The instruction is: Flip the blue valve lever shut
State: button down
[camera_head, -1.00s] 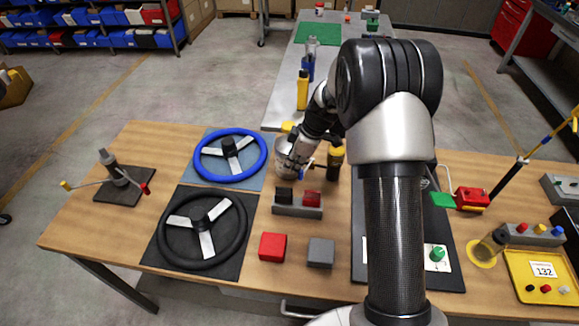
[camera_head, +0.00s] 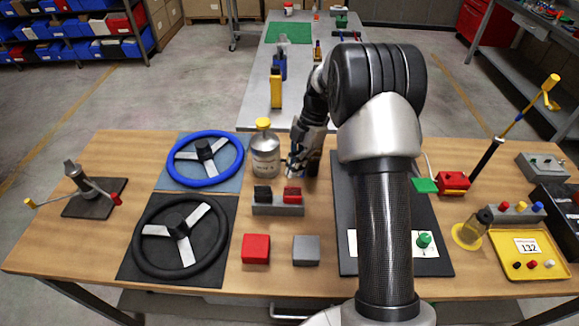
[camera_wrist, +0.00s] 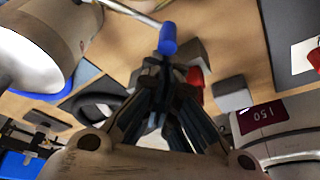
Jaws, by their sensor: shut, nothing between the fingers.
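The blue valve lever shows in the wrist view as a thin grey rod ending in a blue grip (camera_wrist: 167,38). Its rod runs to the upper left, out of the picture, so its pivot is hidden there. My gripper (camera_wrist: 163,66) is shut and empty, with its fingertips just below the blue grip; I cannot tell whether they touch. In the head view my gripper (camera_head: 297,162) is low over the table, right of the silver bottle, and hides most of the lever.
The silver yellow-capped bottle (camera_head: 265,158) stands close left of my gripper. A grey block with black and red parts (camera_head: 278,210) lies in front. Two steering wheels, blue (camera_head: 183,180) and black (camera_head: 160,265), lie to the left. A red block (camera_head: 256,249) and grey block (camera_head: 306,250) are nearer.

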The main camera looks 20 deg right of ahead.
jog(key=shift+s+d, duration=0.1)
jog(key=shift+d, duration=0.3)
dwell(0.3)
jog(key=shift+a, duration=0.1)
